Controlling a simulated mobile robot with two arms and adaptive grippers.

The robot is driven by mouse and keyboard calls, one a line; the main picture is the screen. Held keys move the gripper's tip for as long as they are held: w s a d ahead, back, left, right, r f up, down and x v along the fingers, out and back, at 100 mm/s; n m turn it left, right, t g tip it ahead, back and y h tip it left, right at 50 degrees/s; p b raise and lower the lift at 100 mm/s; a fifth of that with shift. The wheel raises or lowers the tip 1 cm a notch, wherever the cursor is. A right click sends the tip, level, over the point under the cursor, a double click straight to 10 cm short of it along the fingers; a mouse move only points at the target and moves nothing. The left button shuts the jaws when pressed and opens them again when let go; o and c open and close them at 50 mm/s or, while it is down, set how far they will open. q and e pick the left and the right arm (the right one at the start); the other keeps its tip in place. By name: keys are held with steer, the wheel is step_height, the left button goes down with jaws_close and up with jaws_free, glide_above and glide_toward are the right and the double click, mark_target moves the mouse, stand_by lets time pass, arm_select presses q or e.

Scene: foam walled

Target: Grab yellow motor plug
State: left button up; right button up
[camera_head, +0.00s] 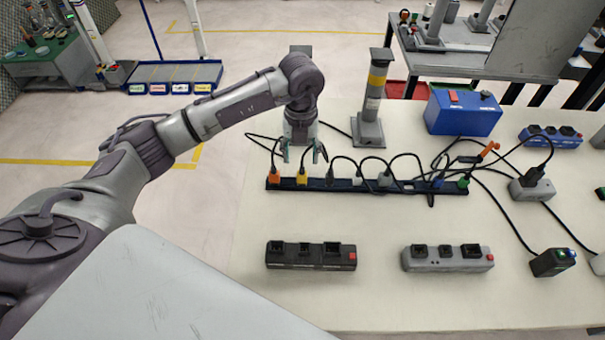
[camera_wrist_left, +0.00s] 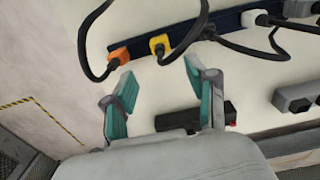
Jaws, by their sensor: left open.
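The yellow motor plug (camera_head: 302,179) sits in the dark blue plug rail (camera_head: 343,186), second from the left. An orange plug (camera_head: 274,177) is just left of it, and several other plugs follow to the right. The yellow plug also shows in the left wrist view (camera_wrist_left: 159,44), with a black cable rising from it. My left gripper (camera_head: 304,156) is open and empty, just behind and above the yellow plug. In the left wrist view its two teal-padded fingers (camera_wrist_left: 158,84) are spread, with the yellow plug ahead of the gap, apart from both. My right gripper is not in view.
Black cables loop above the rail close to my gripper. A black socket block (camera_head: 311,256) and a grey one (camera_head: 447,259) lie nearer on the table. A grey post (camera_head: 371,105) and a blue box (camera_head: 463,111) stand behind. The table's front left is clear.

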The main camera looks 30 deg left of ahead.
mark_target(302, 168)
arm_select(q)
step_height(302, 168, down, 3)
steer(key=shift+w+f, duration=0.1)
steer(key=shift+f, duration=0.1)
steer(key=shift+w+f+p, duration=0.1)
steer(key=shift+f+p, duration=0.4)
steer(key=shift+f, duration=0.1)
steer(key=f, duration=0.2)
steer(key=f+p, duration=0.1)
steer(key=f, duration=0.1)
steer(key=shift+w+f, duration=0.1)
steer(key=shift+w, duration=0.15)
jaws_close()
